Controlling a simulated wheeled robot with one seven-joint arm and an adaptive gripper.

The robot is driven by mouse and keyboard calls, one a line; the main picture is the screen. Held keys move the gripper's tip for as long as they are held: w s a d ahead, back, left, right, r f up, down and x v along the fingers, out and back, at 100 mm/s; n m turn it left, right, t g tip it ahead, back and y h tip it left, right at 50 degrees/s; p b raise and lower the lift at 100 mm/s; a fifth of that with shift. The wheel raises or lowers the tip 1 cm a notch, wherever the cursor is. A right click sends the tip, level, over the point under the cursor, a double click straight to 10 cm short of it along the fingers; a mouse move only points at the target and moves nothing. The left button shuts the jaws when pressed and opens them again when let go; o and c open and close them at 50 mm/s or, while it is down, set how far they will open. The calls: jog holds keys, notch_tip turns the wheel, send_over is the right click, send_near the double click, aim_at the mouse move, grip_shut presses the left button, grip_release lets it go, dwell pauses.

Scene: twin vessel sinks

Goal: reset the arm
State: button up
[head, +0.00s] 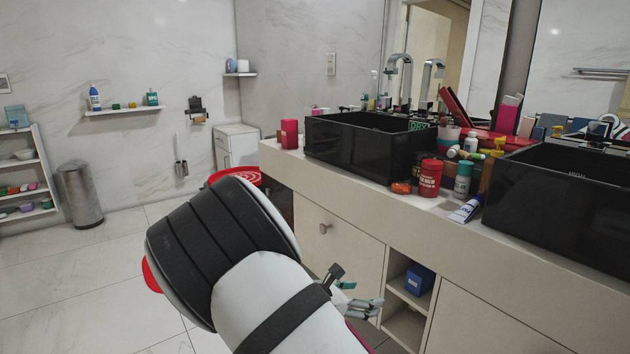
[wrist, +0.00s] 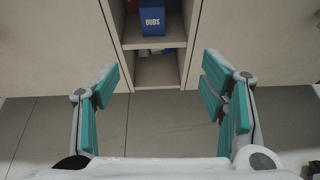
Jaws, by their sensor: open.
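My gripper (wrist: 160,108) is open and empty in the wrist view, with its teal-padded fingers spread wide apart. Between and beyond the fingers are the floor and an open shelf niche (wrist: 155,72) in the vanity. In the head view my gripper (head: 368,304) shows small beside the vanity front, partly hidden by my own white and black arm. The arm fills the lower middle of that view. Nothing is held.
The vanity counter (head: 400,196) carries two black vessel sinks, left (head: 352,150) and right (head: 560,205), with bottles and jars crowded between them. A blue box (head: 419,279) sits in the niche. A bin (head: 79,194) stands at left; floor there is clear.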

jog(key=s+d+r+m+g+y, duration=0.2)
jog(key=s+d+r+m+g, duration=0.2)
jog(key=s+d+r+m, duration=0.45)
jog(key=s+d+r+m+g+y, duration=0.35)
jog(key=s+r+m, duration=0.3)
jog(key=s, duration=0.55)
jog(key=s+a+r+m+y, duration=0.25)
jog(key=s+m, duration=0.25)
jog(key=s, duration=0.8)
jog(key=s+a+r+m+y, duration=0.25)
jog(key=s+m, duration=0.25)
jog(key=s, duration=0.8)
notch_tip(320, 180, up, 36)
jog(key=d+t+p, duration=0.1)
jog(key=t+p, duration=0.3)
jog(key=p, duration=3)
jog(key=shift+w+d+r+y, duration=0.15)
jog(key=shift+w+d+y, duration=0.1)
jog(key=shift+y, duration=0.1)
